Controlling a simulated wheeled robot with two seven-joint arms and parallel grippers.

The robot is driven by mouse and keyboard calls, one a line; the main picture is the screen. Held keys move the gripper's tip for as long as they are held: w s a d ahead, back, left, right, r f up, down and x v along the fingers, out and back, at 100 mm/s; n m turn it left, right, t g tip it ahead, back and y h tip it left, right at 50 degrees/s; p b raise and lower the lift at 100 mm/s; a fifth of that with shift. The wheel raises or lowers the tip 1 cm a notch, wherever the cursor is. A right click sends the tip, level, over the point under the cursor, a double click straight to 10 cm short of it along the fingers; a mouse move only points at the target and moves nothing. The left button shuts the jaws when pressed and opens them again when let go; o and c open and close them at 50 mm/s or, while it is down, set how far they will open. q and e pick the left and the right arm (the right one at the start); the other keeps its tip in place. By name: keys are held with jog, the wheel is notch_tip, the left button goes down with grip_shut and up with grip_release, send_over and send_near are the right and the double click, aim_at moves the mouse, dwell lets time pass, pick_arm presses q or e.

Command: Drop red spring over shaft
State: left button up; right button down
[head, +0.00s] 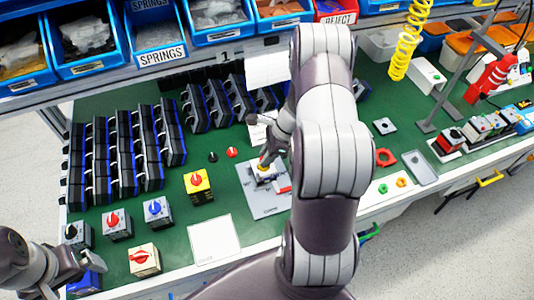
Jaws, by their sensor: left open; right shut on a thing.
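My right gripper (268,152) points down over a small switch assembly (264,176) on a grey plate (268,208) at the middle of the bench. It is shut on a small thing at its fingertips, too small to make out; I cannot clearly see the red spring. The shaft is hidden or too small to tell apart near the fingertips, where a yellow spot shows. A small red piece (284,188) lies at the right of the assembly. My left gripper (78,266) is open and empty at the lower left, near a blue box (84,284).
Finished switches with red (113,222), blue (154,210) and yellow (196,184) parts stand at the left. Rows of black-blue units (122,150) stand behind. A white sheet (215,240) lies in front. My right arm hides the middle right. Blue bins (160,55) line the back.

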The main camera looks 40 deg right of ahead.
jog(key=shift+f, duration=0.2)
jog(key=c, duration=0.9)
grip_release()
jog(key=shift+r, duration=0.1)
jog(key=v, duration=1.3)
jog(key=s+a+r+n+h, duration=0.1)
jog(key=s+a+n, duration=0.1)
jog(key=a+n, duration=0.4)
jog(key=s+a+n+h, duration=0.1)
jog(key=s+a+n, duration=0.1)
jog(key=a+n, duration=0.5)
jog(key=s+a+r+n+g+h, duration=0.1)
jog(key=s+a+n+h, duration=0.1)
jog(key=a+n, duration=0.4)
jog(key=shift+a+r+n, duration=0.15)
jog(key=shift+a+n, duration=0.05)
jog(key=shift+n, duration=1.2)
jog(key=shift+a+r+n, duration=0.2)
jog(key=shift+n, duration=1.2)
